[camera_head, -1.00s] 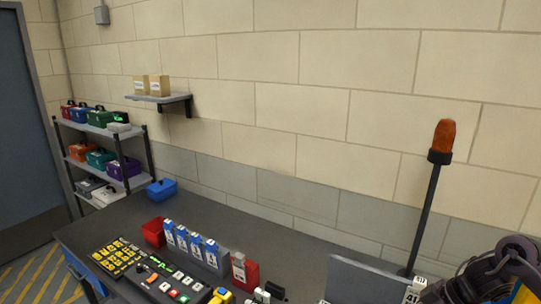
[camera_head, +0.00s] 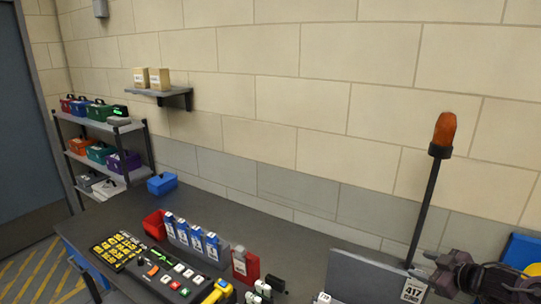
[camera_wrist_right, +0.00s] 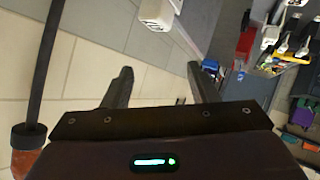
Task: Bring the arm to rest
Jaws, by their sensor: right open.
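My right gripper (camera_head: 490,283) is at the lower right edge of the head view, beside the grey panel with the 417 label. In the right wrist view its two dark fingers (camera_wrist_right: 160,82) stand well apart with nothing between them. Pale wall blocks show behind the fingers there. My left gripper is in neither view.
An orange beacon (camera_head: 445,130) on a dark pole stands close to the right gripper; it also shows in the wrist view (camera_wrist_right: 28,138). The grey panel (camera_head: 360,277), a red bin (camera_head: 154,225) and a keypad (camera_head: 117,250) are on the dark bench (camera_head: 290,243).

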